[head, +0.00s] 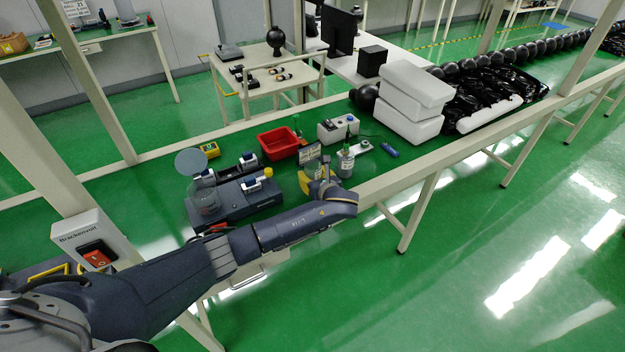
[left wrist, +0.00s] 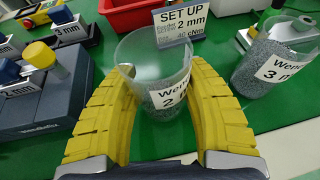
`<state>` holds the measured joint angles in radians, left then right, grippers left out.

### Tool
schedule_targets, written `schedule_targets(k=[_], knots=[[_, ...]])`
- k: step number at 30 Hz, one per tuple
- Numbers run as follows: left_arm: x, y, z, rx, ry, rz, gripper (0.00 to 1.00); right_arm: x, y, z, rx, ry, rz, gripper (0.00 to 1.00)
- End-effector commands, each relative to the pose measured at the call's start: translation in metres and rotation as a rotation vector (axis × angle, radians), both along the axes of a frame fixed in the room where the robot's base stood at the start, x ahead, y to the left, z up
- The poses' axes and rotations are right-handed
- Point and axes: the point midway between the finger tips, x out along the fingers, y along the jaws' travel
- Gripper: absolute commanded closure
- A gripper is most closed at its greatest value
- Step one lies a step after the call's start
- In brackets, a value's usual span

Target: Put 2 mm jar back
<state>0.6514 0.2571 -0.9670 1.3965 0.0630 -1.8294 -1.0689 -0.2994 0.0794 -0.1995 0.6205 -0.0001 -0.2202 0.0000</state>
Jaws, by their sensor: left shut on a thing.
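The 2 mm jar (left wrist: 163,100) is a clear, open-topped jar partly filled with grey grains. Its label reads "2 m", the rest cut off by the finger. My left gripper (left wrist: 157,110) has its yellow fingers closed around the jar, one on each side. In the head view my left gripper (head: 322,187) is over the front part of the green bench and mostly hides the jar. I cannot tell whether the jar's base touches the bench. A similar jar labelled "3 m" (left wrist: 277,62) stands to the right, apart from the fingers. My right gripper is not in view.
A "SET UP 2 mm" sign (left wrist: 180,22) stands just behind the held jar. A red bin (head: 278,143) and white box (head: 338,129) are behind.

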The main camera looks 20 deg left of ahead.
Motion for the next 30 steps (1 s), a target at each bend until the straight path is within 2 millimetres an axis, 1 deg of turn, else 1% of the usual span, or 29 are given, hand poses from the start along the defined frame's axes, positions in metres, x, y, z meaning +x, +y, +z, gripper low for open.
schedule_targets(k=[3, 6, 19, 20, 25, 30], knots=[[0.001, 0.000, -0.010, 0.000, -0.001, 0.000, 0.96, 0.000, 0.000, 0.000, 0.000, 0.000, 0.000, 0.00], [0.000, 0.000, -0.015, 0.000, -0.001, 0.000, 0.96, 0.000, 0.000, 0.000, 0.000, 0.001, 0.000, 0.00], [0.000, 0.000, -0.018, -0.001, -0.002, 0.001, 0.96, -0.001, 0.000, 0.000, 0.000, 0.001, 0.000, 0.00], [0.000, 0.000, -0.019, -0.001, -0.001, 0.000, 0.51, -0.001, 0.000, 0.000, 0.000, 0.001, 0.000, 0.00], [0.000, 0.000, -0.019, -0.001, -0.001, 0.000, 0.31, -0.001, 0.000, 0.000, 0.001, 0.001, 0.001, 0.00], [0.000, 0.000, -0.019, -0.001, -0.001, 0.000, 0.30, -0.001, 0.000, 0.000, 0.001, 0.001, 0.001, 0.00]])
